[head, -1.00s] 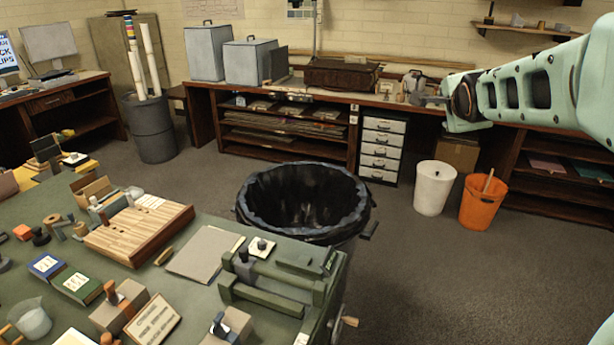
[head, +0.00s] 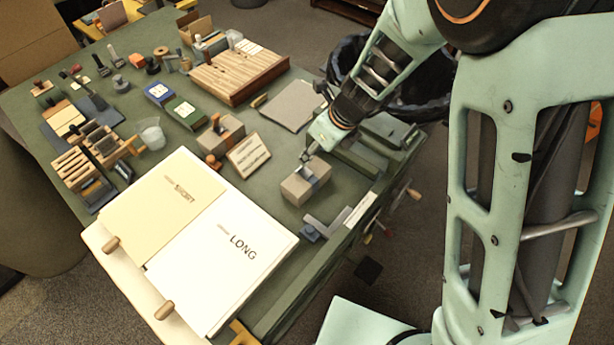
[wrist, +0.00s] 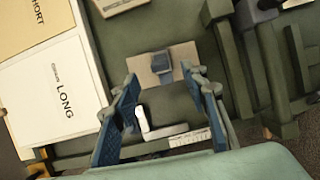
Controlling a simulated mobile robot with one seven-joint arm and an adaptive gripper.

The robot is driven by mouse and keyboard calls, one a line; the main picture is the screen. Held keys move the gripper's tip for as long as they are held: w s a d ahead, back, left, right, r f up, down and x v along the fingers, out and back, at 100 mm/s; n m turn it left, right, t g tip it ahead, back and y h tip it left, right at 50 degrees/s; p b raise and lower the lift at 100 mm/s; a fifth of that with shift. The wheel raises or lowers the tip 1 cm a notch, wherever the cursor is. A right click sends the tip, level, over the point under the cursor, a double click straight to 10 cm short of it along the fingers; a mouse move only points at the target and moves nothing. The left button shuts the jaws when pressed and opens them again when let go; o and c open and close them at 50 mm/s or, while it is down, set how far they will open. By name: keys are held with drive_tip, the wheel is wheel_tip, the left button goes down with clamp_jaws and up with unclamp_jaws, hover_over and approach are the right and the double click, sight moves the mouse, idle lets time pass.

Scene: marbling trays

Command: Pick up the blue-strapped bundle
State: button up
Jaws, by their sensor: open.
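The blue-strapped bundle (head: 296,190) is a grey-brown block with a blue strap and a raised piece on top. It lies on the green table near its right edge in the head view. It also shows in the wrist view (wrist: 143,72), just beyond and between the fingertips. My gripper (head: 306,157) points down from above the bundle, close to its top. In the wrist view my gripper (wrist: 162,80) has its two blue fingers spread wide with nothing held between them. I cannot tell whether the fingers touch the bundle.
A similar block with an orange strap (head: 225,139) lies further back, beside a lettered plaque (head: 248,156). White and cream boards marked LONG (head: 222,262) and SHORT (head: 160,205) lie to the left. A metal angle piece (head: 327,221) is in front. A green clamp-like fixture (head: 362,160) stands to the right.

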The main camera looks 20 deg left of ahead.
wheel_tip(320, 180, down, 3)
drive_tip(key=b, duration=0.1)
hover_over(307, 181)
drive_tip(key=w, duration=0.2)
drive_tip(key=f, duration=0.2)
drive_tip(key=a+f, duration=0.1)
drive_tip(key=f, duration=0.1)
drive_tip(key=shift+s+f, duration=0.15)
drive_tip(key=shift+f, duration=0.05)
clamp_jaws()
drive_tip(key=shift+r, duration=0.1)
